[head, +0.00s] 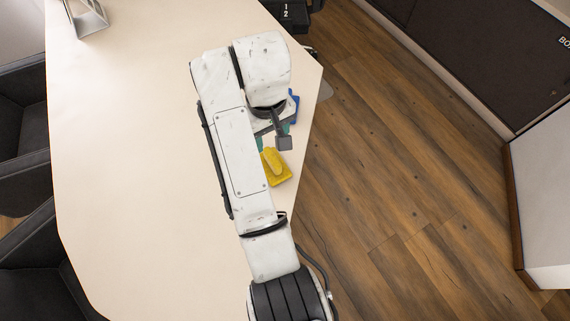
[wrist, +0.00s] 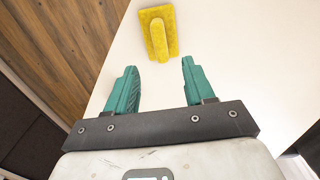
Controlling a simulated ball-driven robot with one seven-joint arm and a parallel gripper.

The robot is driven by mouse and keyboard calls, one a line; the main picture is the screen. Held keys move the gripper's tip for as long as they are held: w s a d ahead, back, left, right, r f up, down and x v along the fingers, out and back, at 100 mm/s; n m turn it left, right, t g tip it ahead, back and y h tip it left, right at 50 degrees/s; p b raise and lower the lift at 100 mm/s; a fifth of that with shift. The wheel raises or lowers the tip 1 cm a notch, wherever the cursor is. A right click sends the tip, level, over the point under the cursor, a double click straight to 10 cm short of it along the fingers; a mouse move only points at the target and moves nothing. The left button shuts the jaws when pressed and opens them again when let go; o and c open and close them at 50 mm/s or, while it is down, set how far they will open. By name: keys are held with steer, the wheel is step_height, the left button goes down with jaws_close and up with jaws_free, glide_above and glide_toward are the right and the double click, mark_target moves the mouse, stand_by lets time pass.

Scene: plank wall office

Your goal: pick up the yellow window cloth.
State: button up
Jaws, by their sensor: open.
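The yellow window cloth (head: 278,167) lies on the pale table near its right edge, partly hidden by my arm in the head view. In the wrist view the cloth (wrist: 169,22) is a flat yellow rectangle with a raised rounded strip along its middle. It lies beyond my fingertips, roughly in line with the gap between them. My gripper (wrist: 159,65) has two teal fingers spread apart with nothing between them. In the head view the gripper is mostly hidden by my arm, with a little teal showing just above the cloth.
The pale table (head: 130,150) is mostly bare. A metal stand (head: 88,20) is at its far left, and dark chairs (head: 25,130) line the left side. Wood floor (head: 400,170) lies to the right, with a dark cabinet (head: 480,50) beyond. A small blue patch beside my wrist is unclear.

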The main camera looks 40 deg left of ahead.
mark_target(272, 156)
step_height(272, 156, down, 11)
steer(key=shift+r, duration=0.2)
stand_by(0.4)
jaws_close()
stand_by(0.3)
steer(key=shift+r, duration=0.1)
